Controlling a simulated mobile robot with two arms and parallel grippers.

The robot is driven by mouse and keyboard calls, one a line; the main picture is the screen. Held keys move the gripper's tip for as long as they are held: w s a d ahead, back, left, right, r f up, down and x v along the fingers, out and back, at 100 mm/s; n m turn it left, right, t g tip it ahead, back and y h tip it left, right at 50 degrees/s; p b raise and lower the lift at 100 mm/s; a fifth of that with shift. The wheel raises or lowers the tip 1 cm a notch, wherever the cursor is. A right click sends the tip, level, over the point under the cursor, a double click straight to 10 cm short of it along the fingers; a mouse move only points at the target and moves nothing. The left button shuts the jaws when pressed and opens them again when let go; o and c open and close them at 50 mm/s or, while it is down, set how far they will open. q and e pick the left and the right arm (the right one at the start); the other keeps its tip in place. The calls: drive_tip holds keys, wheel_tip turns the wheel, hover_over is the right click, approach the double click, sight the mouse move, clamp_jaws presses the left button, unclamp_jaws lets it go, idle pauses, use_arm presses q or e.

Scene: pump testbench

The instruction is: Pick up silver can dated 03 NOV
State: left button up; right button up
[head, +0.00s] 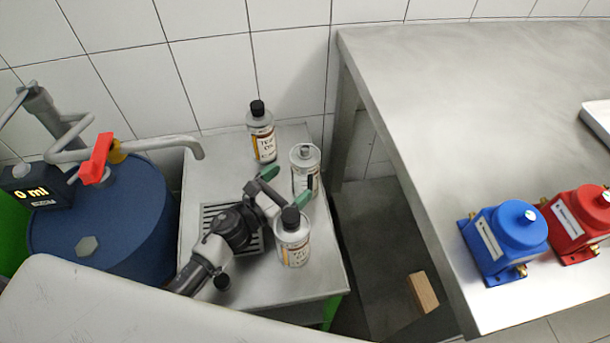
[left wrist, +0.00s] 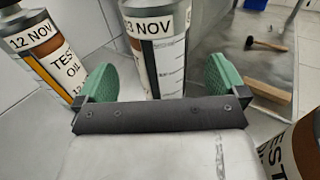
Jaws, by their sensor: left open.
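In the left wrist view the fingers (left wrist: 160,78) stand left and right of the can's lower part, with gaps. A black-capped can marked "12 NOV" (left wrist: 42,45) stands to the left. My right gripper is not in view.
Another black-capped can (head: 292,243) stands in front, close to my left gripper. The 12 NOV can (head: 262,138) stands at the back of the small metal table (head: 315,285). A blue drum (head: 110,235) is left; a steel bench (head: 440,100) with blue and red pumps is right.

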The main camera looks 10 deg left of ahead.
sight(295, 179)
use_arm(q)
drive_tip(key=x, duration=0.5)
drive_tip(key=shift+s+r+p, duration=0.1)
drive_tip(key=shift+p, duration=0.2)
drive_tip(key=shift+w+d, duration=0.3)
drive_tip(key=shift+w, duration=0.2)
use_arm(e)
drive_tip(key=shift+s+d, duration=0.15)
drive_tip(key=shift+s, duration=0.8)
